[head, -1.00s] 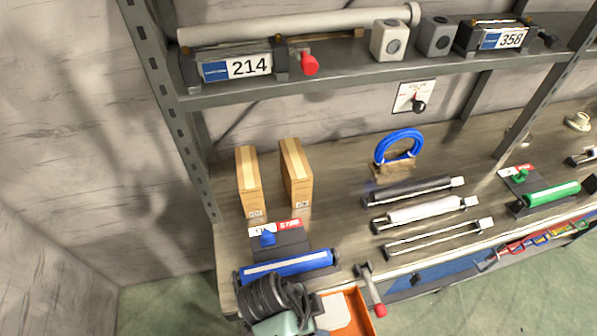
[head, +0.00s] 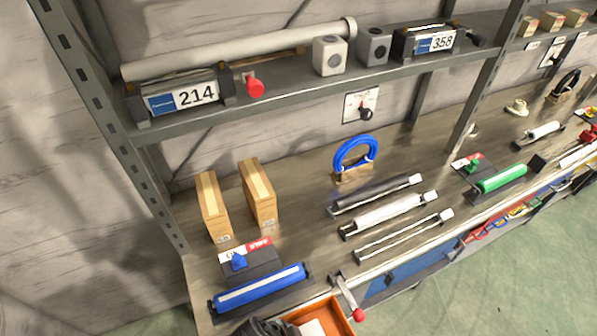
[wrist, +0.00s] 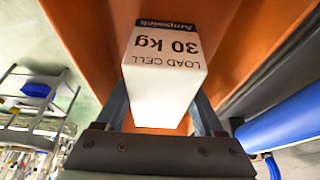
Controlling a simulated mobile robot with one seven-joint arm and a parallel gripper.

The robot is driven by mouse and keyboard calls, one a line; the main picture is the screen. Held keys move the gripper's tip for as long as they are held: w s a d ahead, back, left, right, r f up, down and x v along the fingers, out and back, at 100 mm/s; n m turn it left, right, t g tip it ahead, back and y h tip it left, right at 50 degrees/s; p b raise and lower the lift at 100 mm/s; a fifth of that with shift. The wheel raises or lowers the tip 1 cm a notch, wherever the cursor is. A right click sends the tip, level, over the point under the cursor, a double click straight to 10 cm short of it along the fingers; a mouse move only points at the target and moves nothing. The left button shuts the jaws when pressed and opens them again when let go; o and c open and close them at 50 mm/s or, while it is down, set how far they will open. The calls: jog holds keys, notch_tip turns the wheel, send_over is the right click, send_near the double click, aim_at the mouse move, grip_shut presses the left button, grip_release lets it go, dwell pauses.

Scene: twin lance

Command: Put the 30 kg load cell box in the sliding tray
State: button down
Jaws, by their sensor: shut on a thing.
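The load cell box (wrist: 163,62) is white, with a dark blue band and "LOAD CELL 30 kg" upside down in the wrist view. My gripper (wrist: 162,108) is shut on it, one finger on each side. Orange walls of the tray (wrist: 90,40) show on both sides of the box. I cannot tell whether the box touches the tray floor. In the head view the orange tray (head: 342,318) shows at the bottom edge, beside the bench front, with a pale surface inside it. My gripper's fingers are hidden there; only a dark part of my arm shows.
A blue roller (head: 260,288) lies at the bench's front left, close to the tray. A red-tipped lever (head: 350,298) stands beside the tray. Two cardboard boxes (head: 212,205) stand behind. Several rollers (head: 390,213) lie right of them. A shelf (head: 300,88) crosses above the bench.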

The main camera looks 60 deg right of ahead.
jog(key=shift+f, duration=0.15)
grip_release()
jog(key=v, duration=1.2)
jog(key=shift+b, duration=0.4)
